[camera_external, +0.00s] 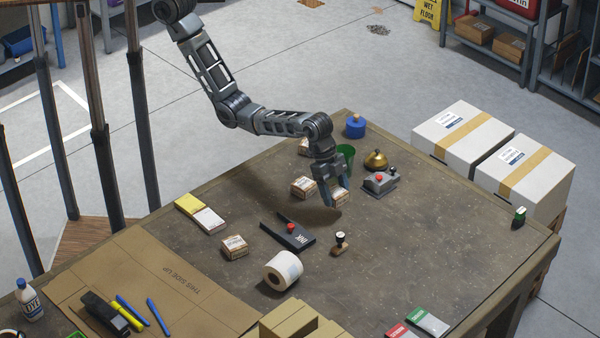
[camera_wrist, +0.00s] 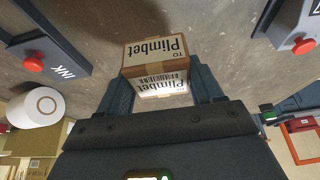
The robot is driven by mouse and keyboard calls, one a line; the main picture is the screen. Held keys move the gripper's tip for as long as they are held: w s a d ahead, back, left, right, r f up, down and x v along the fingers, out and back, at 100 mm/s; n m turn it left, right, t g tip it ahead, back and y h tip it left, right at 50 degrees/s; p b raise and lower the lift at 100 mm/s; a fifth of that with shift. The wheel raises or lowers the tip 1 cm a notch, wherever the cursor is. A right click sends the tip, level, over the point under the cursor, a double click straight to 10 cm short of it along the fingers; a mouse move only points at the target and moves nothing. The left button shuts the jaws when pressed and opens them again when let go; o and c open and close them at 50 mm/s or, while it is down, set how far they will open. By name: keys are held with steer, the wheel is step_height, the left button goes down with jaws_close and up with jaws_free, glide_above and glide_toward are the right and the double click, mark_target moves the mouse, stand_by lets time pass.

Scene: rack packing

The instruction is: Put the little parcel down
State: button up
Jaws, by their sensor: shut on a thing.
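The little parcel (camera_wrist: 155,55) is a brown cardboard box with white labels reading "TO Plimbet". In the wrist view it sits between the two fingers of my gripper (camera_wrist: 163,92), which are shut on its sides. In the external view my gripper (camera_external: 334,200) points down over the right middle of the workbench, with the parcel (camera_external: 342,197) partly hidden behind a finger. A dark shadow lies on the bench below and to the left. I cannot tell exactly how far the parcel is from the surface.
Similar boxes (camera_external: 303,187) (camera_external: 235,246) stand left of my gripper. An ink pad (camera_external: 288,235), a stamp (camera_external: 340,243) and a paper roll (camera_external: 283,271) are nearer the front. A grey device with a red button (camera_external: 380,183), a brass bell (camera_external: 376,160) and green cup (camera_external: 346,153) stand behind. The bench's right side (camera_external: 450,235) is clear.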

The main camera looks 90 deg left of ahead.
steer(key=s+d+r, duration=0.5)
steer(key=s, duration=0.3)
steer(key=n+t+y+p, duration=0.15)
steer(key=n+y, duration=0.35)
steer(key=n, duration=0.8)
glide_above(270, 183)
steer(key=s, duration=0.1)
step_height(270, 183, down, 2)
steer(key=shift+n+g, duration=0.3)
steer(key=shift+g, duration=0.05)
steer(key=f, duration=0.7)
steer(key=shift+s+d+f, duration=0.2)
steer(key=shift+f, duration=0.35)
steer(key=o, duration=1.1)
steer(key=shift+f, duration=0.1)
